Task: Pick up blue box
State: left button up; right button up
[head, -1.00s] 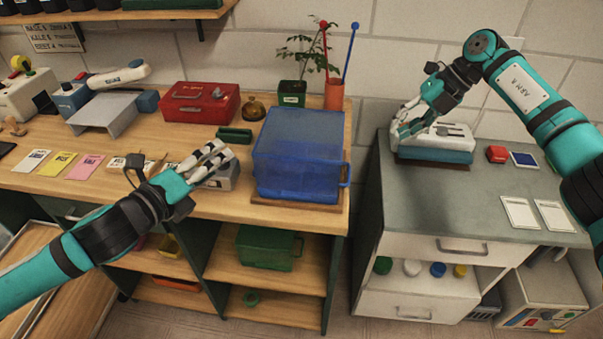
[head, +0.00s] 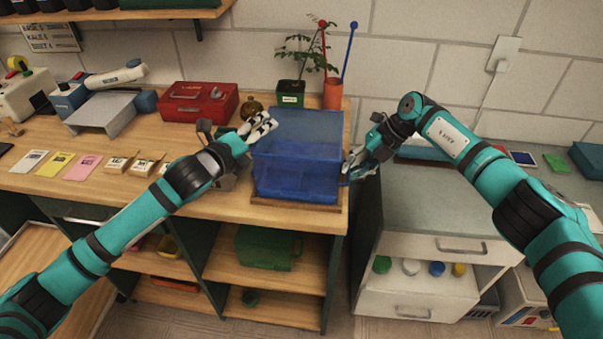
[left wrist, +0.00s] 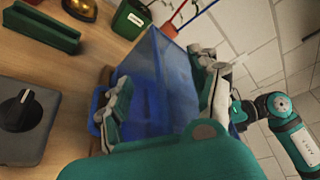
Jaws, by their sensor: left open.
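The blue box (head: 298,160) stands on a thin brown board at the right end of the wooden bench. My right gripper (head: 358,165) is at the box's right side, where the side handle is. The fingers partly hide that handle, and I cannot tell whether they are closed on it.
A red case (head: 200,101), a brass bell and a potted plant (head: 290,93) stand behind. Seed packets (head: 84,167) lie on the bench to the left. A grey-topped cabinet (head: 440,195) stands to the right across a gap. A green bin (head: 265,248) sits on the shelf below.

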pick_arm(q)
jog(key=shift+w+d+f, duration=0.1)
jog(key=shift+w+d, duration=0.15)
jog(key=shift+w, duration=0.2)
